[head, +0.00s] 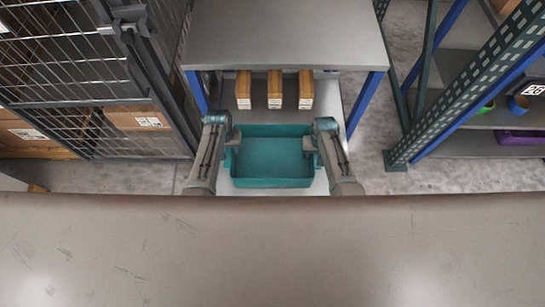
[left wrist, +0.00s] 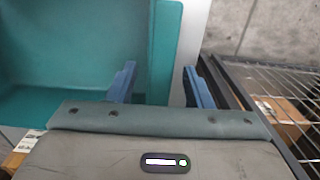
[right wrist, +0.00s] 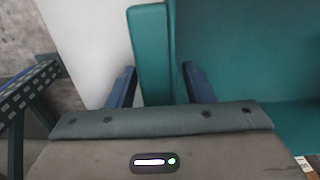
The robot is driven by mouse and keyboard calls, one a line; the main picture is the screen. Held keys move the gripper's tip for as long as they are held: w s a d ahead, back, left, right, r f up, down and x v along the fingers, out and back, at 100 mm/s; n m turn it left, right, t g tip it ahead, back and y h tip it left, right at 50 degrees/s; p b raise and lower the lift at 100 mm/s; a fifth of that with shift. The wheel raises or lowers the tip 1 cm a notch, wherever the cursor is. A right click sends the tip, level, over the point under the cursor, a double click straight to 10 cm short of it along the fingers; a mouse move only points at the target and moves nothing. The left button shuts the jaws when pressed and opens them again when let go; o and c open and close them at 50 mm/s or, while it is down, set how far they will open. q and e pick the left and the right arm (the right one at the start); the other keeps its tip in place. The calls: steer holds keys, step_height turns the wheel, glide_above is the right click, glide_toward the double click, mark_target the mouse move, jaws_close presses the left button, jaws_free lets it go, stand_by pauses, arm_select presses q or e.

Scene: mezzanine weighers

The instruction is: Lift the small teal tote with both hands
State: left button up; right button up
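The small teal tote (head: 271,183) stands on a pale lower shelf under a grey tabletop, its open top towards me. My left gripper (head: 231,145) is at its left side wall. In the left wrist view the two blue fingers of my left gripper (left wrist: 158,84) are apart, one on each side of the wall of the tote (left wrist: 164,45). My right gripper (head: 313,146) is at the right side wall. In the right wrist view the fingers of my right gripper (right wrist: 159,84) are apart on either side of the tote wall (right wrist: 150,50). The tote looks empty.
Several labelled cardboard boxes (head: 274,90) stand behind the tote on the lower shelf (head: 338,98). The grey tabletop (head: 285,35) is above, with blue legs (head: 365,103) at the sides. A wire cage (head: 75,65) is left; a green-and-blue rack (head: 470,90) is right.

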arm_select(q)
jaws_close()
arm_select(e)
jaws_close()
arm_select(q)
steer(key=shift+r, duration=0.1)
arm_select(e)
steer(key=shift+r, duration=0.1)
